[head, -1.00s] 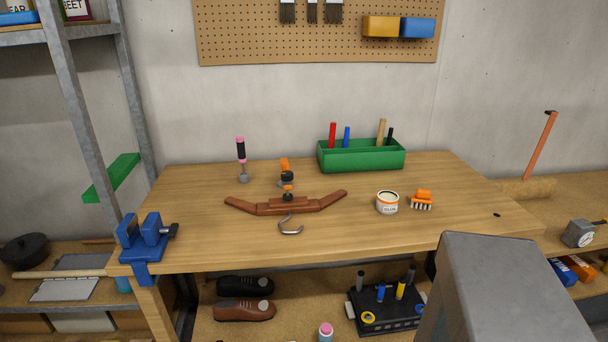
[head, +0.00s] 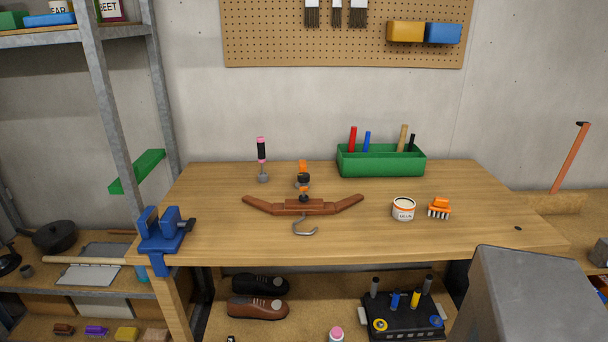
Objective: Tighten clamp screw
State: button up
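A small clamp with orange and black parts (head: 303,178) stands on the workbench, at the middle of a brown wooden hanger-shaped piece (head: 320,207). A grey metal hook (head: 305,229) sticks out from the front of that piece. Which part of the clamp is its screw is too small to tell. A screwdriver-like tool with a pink and black handle (head: 262,152) stands upright behind and left of the hanger. My gripper is not in view.
The wooden workbench (head: 410,237) carries a blue vise (head: 163,238) at its left corner, a glue tin (head: 403,209), an orange brush (head: 439,208) and a green tool box (head: 380,164). A grey metal shelf post (head: 105,110) rises at left. The bench's front middle is clear.

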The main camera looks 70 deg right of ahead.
aim_at(303, 177)
jog(key=u, duration=1)
jog(key=i, duration=1.05)
jog(key=u, duration=0.75)
jog(key=k, duration=0.15)
jog(key=z, duration=3.2)
